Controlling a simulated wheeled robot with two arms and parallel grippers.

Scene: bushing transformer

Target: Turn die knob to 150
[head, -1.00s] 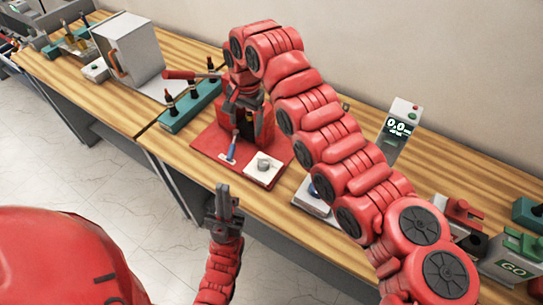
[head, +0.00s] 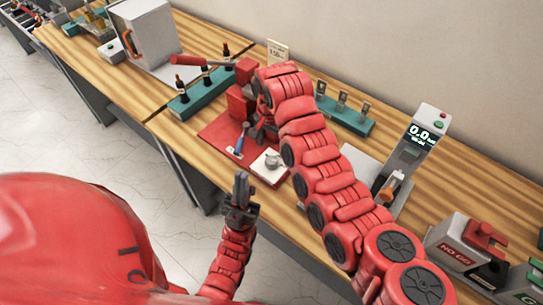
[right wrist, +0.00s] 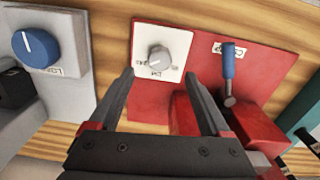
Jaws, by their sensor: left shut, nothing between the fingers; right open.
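The die knob (right wrist: 159,57) is a small grey round knob on a white labelled plate (right wrist: 180,38), fixed on a red base. In the head view the die knob (head: 270,162) sits near the table's front edge. My right gripper (right wrist: 159,73) is open and empty. Its fingertips lie left and right of the knob in the right wrist view, apart from it; their height above it is unclear. In the head view the right arm hides much of that gripper. My left gripper (head: 241,180) is shut and empty, in front of the table. The knob's setting is unreadable.
A blue-handled lever (right wrist: 228,65) stands beside the knob on the red base (head: 222,133). A blue knob (right wrist: 35,46) is on a grey unit to the left in the wrist view. A digital display (head: 421,131), a teal rack (head: 345,118) and a red press (head: 240,102) stand nearby.

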